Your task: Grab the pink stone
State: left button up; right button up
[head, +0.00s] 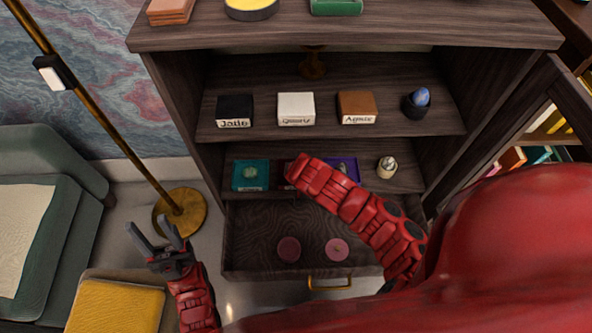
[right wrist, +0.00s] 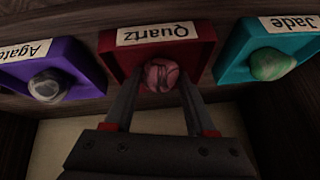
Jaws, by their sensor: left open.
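The pink stone (right wrist: 161,74) is round with darker streaks and sits at the red box (right wrist: 196,50) labelled Quartz. My right gripper (right wrist: 160,82) has one finger on each side of the stone, close to it; whether they press on it I cannot tell. In the head view my right arm covers the stone and most of the red box on the lower shelf. My left gripper (head: 154,237) is open and empty, low at the left, away from the shelves.
A teal box (head: 250,176) with a green stone and a purple box (right wrist: 48,60) with a grey stone flank the red box. Black, white and brown boxes stand on the shelf above. A lamp base (head: 181,212) stands left.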

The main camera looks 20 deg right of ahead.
grip_shut()
jog(key=shift+r, duration=0.1)
